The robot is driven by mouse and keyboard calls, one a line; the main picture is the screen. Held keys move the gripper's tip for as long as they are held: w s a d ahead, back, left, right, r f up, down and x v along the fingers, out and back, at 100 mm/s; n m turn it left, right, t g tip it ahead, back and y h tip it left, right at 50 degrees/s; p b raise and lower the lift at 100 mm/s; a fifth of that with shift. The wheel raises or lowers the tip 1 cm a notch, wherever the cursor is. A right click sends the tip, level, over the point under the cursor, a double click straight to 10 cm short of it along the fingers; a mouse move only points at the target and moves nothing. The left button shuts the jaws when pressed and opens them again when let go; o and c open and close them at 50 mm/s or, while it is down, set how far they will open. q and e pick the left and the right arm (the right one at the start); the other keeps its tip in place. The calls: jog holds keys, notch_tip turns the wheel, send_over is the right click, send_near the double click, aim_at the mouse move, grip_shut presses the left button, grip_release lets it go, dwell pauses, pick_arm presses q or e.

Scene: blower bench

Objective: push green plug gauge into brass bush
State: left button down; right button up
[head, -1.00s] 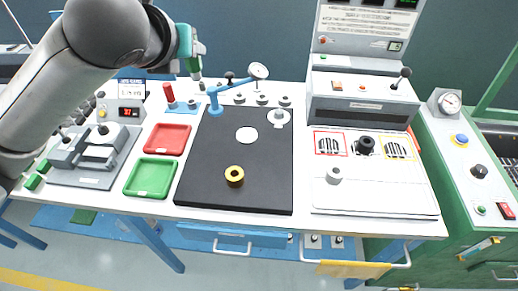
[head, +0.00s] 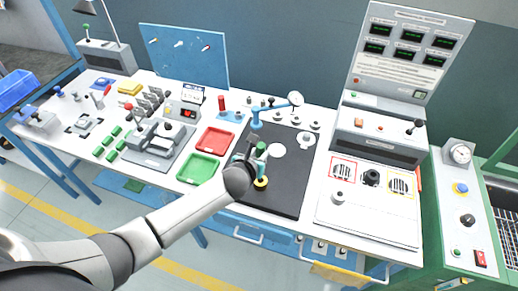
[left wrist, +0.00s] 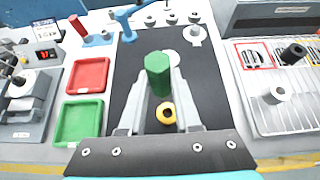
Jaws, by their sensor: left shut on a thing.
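The green plug gauge (left wrist: 157,72) is held between the fingers of my left gripper (left wrist: 158,98), with its green end toward the wrist camera. It also shows in the head view (head: 261,149) above the black mat. The brass bush (head: 261,183) is a yellow ring on the black mat, just below my left gripper (head: 258,160) in the picture. My right gripper is not in view.
A panel with a grey knob (head: 338,197) and a black ring (head: 371,177) is to the right.

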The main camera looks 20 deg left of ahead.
pick_arm(q)
jog(key=shift+s+d+f, duration=0.2)
jog(key=shift+s+f, duration=0.4)
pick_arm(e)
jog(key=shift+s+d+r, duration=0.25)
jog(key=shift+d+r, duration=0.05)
pick_arm(q)
jog(key=shift+f+b, duration=1.7)
jog(key=shift+f, duration=0.85)
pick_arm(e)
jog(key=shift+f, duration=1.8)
pick_arm(q)
jog(key=shift+s+f+b, duration=0.1)
jog(key=shift+f+b, duration=1.15)
jog(key=shift+f, duration=0.35)
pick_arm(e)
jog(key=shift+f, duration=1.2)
